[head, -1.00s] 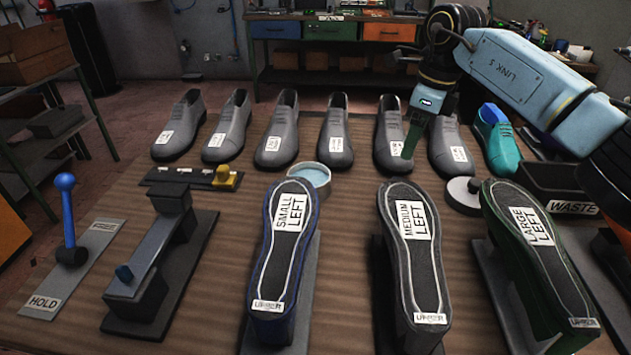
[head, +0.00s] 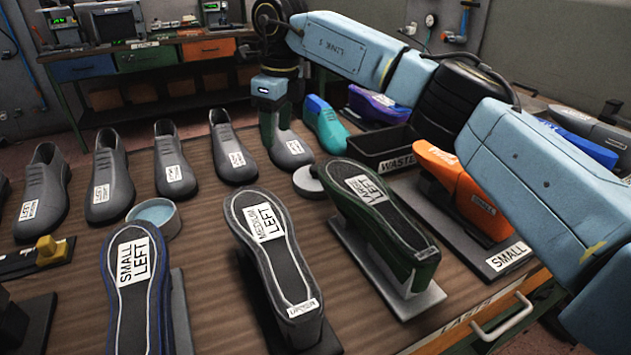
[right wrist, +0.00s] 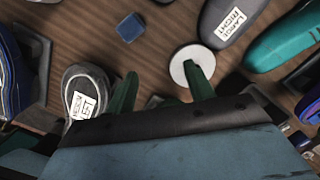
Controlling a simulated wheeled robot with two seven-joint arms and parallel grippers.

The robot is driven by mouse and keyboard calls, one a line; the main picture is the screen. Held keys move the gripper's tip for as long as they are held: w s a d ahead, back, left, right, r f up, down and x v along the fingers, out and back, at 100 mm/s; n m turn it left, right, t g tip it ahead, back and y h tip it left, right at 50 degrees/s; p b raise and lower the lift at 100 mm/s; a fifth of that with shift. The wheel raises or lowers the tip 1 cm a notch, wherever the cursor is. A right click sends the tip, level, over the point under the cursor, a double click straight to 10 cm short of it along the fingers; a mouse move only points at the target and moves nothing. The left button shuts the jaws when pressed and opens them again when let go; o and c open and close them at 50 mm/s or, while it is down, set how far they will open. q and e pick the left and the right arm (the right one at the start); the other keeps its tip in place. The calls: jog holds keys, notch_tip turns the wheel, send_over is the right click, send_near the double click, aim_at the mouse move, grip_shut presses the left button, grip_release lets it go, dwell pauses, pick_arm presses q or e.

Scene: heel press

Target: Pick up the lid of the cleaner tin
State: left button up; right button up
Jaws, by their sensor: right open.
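The lid (head: 308,181) is a pale round disc lying on the table behind the large left sole. In the right wrist view the lid (right wrist: 186,66) is partly covered by my right-hand finger. The open cleaner tin (head: 153,217), round with pale blue contents, stands apart to the left, behind the small left sole. My right gripper (head: 269,133) is above the table, behind and left of the lid, in front of a grey shoe. Its green fingers are apart and empty in the right wrist view (right wrist: 161,83). Contact with the lid cannot be told. My left gripper is out of view.
The upturned medium left (head: 268,240) and large left (head: 378,205) soles stand in front. Grey shoes (head: 232,150) line the back. A black waste tray (head: 380,150) and an orange shoe part (head: 455,185) are right. A blue block (right wrist: 130,27) lies near the gripper.

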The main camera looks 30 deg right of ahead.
jog(key=s+d+r+m+b, duration=0.1)
jog(key=s+d+r+m, duration=0.1)
jog(key=d+m, duration=0.55)
jog(key=b, duration=0.2)
send_over(316, 167)
jog(key=s, duration=0.2)
jog(key=shift+n+h, duration=0.3)
jog(key=shift+n, duration=0.05)
notch_tip(316, 167, down, 8)
jog(key=shift+w+d+r, duration=0.1)
jog(key=shift+w+d, duration=0.05)
jog(key=f, duration=0.2)
jog(key=w+f+b, duration=0.1)
jog(key=f, duration=0.2)
jog(key=shift+w+f, duration=0.15)
jog(key=shift+w, duration=0.05)
jog(key=shift+f, duration=0.2)
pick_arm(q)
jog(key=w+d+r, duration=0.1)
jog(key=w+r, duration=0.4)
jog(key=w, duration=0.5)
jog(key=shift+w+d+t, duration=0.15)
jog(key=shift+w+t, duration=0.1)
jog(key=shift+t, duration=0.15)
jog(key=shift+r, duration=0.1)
pick_arm(e)
jog(key=shift+c, duration=0.2)
jog(key=c, duration=0.8)
jog(key=shift+r, duration=0.15)
